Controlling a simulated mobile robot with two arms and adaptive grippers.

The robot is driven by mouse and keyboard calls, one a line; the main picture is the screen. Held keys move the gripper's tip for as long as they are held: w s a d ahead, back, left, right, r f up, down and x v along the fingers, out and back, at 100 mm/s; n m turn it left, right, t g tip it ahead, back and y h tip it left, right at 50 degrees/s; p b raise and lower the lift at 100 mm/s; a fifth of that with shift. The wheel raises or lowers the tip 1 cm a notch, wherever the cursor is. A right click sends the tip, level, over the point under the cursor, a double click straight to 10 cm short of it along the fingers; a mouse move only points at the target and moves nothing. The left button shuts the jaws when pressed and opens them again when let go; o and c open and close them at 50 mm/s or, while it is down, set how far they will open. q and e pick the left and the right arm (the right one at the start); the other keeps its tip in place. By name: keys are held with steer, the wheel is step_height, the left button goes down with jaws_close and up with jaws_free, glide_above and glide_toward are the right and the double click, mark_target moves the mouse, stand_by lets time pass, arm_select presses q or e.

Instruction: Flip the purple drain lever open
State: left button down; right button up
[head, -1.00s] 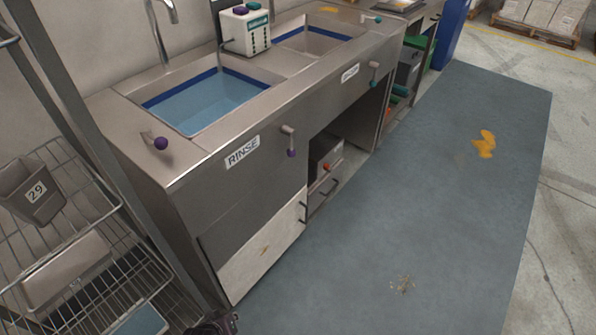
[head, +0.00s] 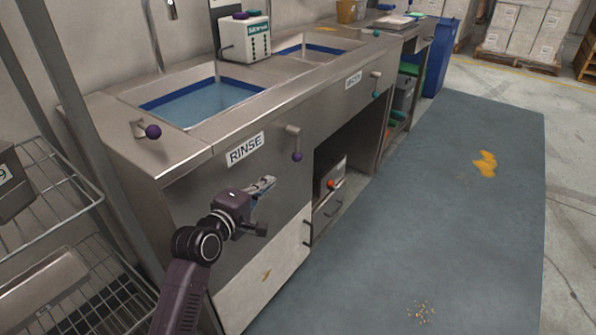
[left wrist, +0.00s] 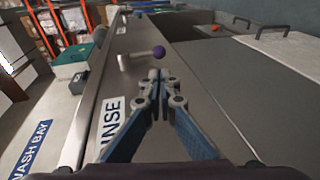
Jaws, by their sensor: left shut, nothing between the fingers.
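A lever with a purple knob (head: 297,156) hangs from a metal pivot on the sink's front panel, right of the RINSE label (head: 245,148). It points down. In the left wrist view its purple knob (left wrist: 159,52) shows just beyond my fingertips. A second purple-knobbed lever (head: 152,131) stands on the counter's left end; the frames do not say which is the drain lever. My left gripper (head: 268,183) is in front of the panel, below and left of the front lever. Its fingers (left wrist: 155,76) are shut and empty, apparently short of the knob.
The rinse basin (head: 205,103) holds bluish water. A teal-knobbed lever (head: 376,93) hangs farther right on the panel. A wire rack (head: 62,190) stands close at the left. The blue-grey floor mat (head: 420,210) is open at the right.

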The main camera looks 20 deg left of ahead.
mark_target(295, 160)
stand_by(0.3)
arm_select(q)
steer(key=b+x, duration=0.3)
steer(key=x, duration=1)
steer(key=shift+w+d, duration=0.1)
steer(key=shift+w, duration=0.45)
arm_select(e)
step_height(295, 160, up, 11)
steer(key=w, duration=0.2)
steer(key=shift+w+t, duration=0.25)
steer(key=shift+t, duration=0.15)
arm_select(q)
steer(key=shift+f, duration=0.1)
arm_select(e)
steer(key=shift+r, duration=0.15)
arm_select(q)
steer(key=shift+w+f+b, duration=0.1)
steer(key=shift+f+b, duration=0.05)
steer(key=shift+b, duration=0.55)
steer(key=shift+w+d+t+b, duration=0.1)
steer(key=shift+t+b, duration=0.3)
steer(key=shift+b, duration=0.2)
arm_select(e)
steer(key=v, duration=0.7)
steer(key=shift+w+r, duration=0.2)
steer(key=shift+r, duration=0.05)
